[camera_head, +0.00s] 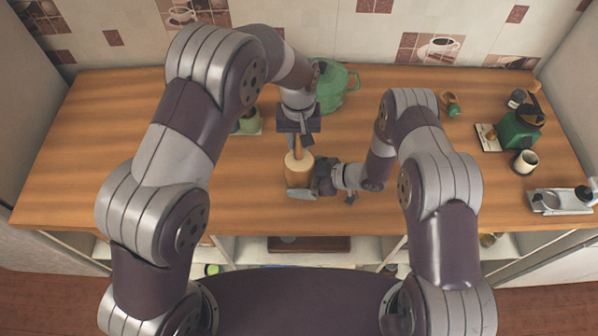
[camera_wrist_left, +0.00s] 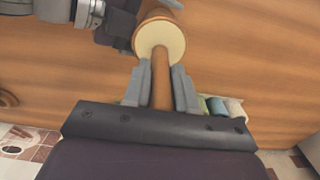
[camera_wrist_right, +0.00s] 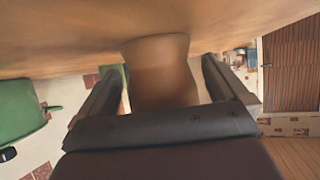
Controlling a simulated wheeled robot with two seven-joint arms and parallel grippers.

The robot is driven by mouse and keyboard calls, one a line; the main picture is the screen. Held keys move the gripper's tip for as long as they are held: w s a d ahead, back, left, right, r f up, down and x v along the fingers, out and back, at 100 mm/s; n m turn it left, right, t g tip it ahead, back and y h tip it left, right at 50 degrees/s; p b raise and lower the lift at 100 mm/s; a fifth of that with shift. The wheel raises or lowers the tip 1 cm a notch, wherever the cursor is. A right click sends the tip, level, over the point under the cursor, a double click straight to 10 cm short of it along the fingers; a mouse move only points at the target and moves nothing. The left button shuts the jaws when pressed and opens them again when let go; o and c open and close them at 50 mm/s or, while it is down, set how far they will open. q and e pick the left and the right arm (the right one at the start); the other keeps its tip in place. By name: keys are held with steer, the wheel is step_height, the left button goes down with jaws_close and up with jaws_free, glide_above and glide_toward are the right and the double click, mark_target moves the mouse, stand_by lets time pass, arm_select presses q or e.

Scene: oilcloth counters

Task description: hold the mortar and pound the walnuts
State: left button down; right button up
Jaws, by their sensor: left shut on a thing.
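The wooden mortar (camera_head: 298,178) stands on the counter, its pale top facing up. In the left wrist view the mortar (camera_wrist_left: 160,37) is straight ahead. My left gripper (camera_head: 298,127) is shut on the wooden pestle (camera_head: 297,146), above the mortar. The pestle handle also shows between the fingers in the left wrist view (camera_wrist_left: 160,80) and runs down to the mortar's pale top. My right gripper (camera_head: 303,188) is low at the mortar's right side, with its fingers on either side of the body (camera_wrist_right: 162,75). Whether both fingers press on it is unclear. I see no walnuts.
A green kettle (camera_head: 338,84) stands behind the mortar, close to my left wrist. Small green jars (camera_head: 248,124) stand to its left. A green appliance (camera_head: 518,130), a cup (camera_head: 526,162) and a metal device (camera_head: 562,200) are at the right. The counter's left part is clear.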

steer(key=v, duration=1.2)
